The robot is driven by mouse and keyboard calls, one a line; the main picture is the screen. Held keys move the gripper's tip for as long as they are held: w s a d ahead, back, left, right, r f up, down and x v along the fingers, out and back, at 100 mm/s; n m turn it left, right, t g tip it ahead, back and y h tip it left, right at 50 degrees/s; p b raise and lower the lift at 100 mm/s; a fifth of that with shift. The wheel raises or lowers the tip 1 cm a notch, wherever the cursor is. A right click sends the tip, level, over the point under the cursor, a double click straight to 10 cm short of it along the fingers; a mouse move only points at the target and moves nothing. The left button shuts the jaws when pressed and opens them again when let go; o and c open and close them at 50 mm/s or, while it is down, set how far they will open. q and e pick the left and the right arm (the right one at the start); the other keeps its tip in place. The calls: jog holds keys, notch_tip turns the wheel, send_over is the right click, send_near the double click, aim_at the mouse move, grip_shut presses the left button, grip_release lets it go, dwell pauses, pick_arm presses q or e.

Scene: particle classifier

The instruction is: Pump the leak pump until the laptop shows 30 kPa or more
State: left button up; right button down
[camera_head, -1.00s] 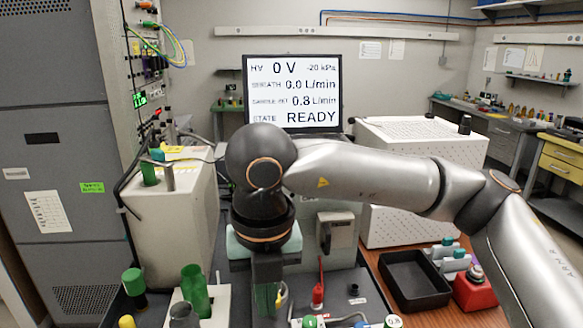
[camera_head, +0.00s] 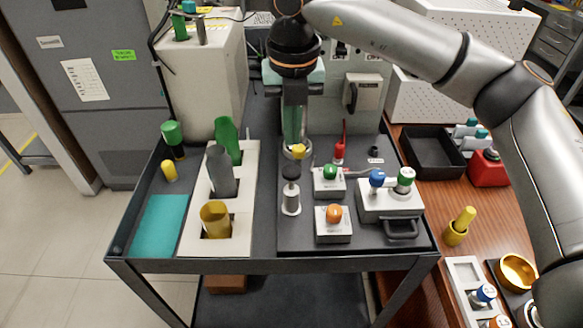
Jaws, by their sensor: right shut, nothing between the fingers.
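A small upright cylinder with a black knob (camera_head: 291,188), which looks like the leak pump, stands on the dark right half of the cart top. My right gripper (camera_head: 295,148) points down just behind it, shut and empty. The laptop is out of view now. My left gripper is not in view.
Boxes with a green knob (camera_head: 330,172), an orange knob (camera_head: 334,214) and blue and green knobs (camera_head: 390,200) stand right of the pump. A white rack (camera_head: 200,238) with green, grey and yellow holders is left. A black tray (camera_head: 432,150) lies on the wooden table.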

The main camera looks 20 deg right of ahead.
aim_at(292, 171)
jog(key=shift+f+b, duration=0.45)
jog(key=shift+f, duration=0.3)
jog(key=f+b, duration=0.1)
jog(key=f, duration=0.1)
jog(key=f+b, duration=0.1)
jog(key=f, duration=0.1)
jog(key=shift+w+d+f+b, duration=0.1)
jog(key=shift+w+b, duration=0.15)
jog(key=shift+b, duration=0.05)
jog(key=shift+f, duration=0.35)
jog(key=shift+f+b, duration=0.2)
jog(key=shift+b, duration=0.1)
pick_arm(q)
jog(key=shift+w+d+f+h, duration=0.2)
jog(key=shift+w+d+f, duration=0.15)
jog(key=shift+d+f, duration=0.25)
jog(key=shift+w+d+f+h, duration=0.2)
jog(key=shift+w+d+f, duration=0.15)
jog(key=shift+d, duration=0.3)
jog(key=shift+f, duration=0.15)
pick_arm(e)
jog(key=shift+f, duration=0.1)
